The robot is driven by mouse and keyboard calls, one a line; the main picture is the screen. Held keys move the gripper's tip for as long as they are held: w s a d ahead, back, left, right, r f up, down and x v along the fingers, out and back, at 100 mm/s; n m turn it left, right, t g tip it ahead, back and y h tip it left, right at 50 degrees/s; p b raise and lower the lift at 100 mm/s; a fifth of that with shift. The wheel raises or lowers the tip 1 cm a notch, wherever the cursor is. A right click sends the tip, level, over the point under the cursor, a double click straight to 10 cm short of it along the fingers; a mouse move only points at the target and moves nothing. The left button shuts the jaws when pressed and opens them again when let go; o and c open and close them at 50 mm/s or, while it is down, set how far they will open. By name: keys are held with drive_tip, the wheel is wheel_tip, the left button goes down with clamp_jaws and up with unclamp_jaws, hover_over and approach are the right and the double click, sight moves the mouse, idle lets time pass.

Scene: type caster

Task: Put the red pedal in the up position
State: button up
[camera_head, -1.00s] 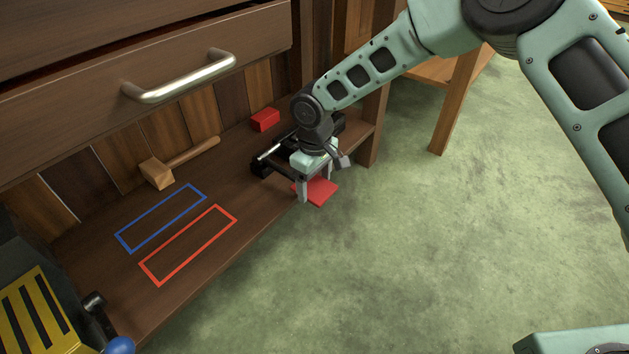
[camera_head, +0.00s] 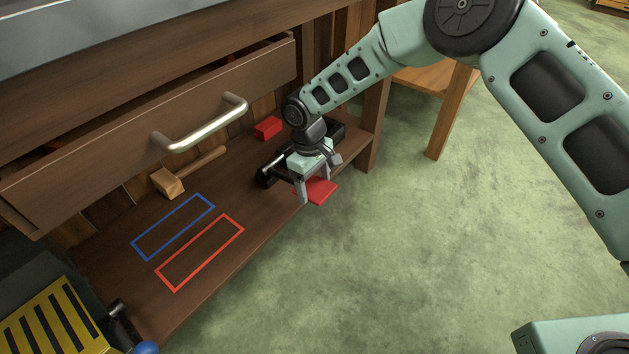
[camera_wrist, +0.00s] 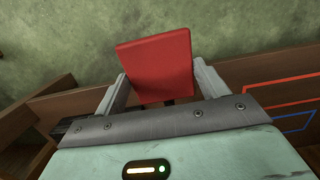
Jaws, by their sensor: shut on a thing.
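The red pedal (camera_head: 316,190) sticks out past the front edge of the low wooden shelf, on a black mechanism (camera_head: 268,172) that my wrist partly hides. My gripper (camera_head: 315,194) points down over the pedal, with one finger on each side of it. In the wrist view the flat red pedal (camera_wrist: 157,64) lies between my two fingers (camera_wrist: 160,88), which are shut on it. Its far end reaches beyond the fingertips. How far the pedal is tilted is hard to tell.
A wooden mallet (camera_head: 168,184), a red block (camera_head: 268,128) and blue and red outlines lie on the shelf (camera_head: 170,318). A drawer with a metal handle (camera_head: 205,128) is above. A yellow-and-black machine (camera_head: 50,325) is at lower left. Green floor in front is clear.

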drive_tip(key=o, duration=1.4)
drive_tip(key=shift+w+a+r, duration=0.25)
drive_tip(key=shift+d+f, duration=0.1)
drive_tip(key=shift+s, duration=0.1)
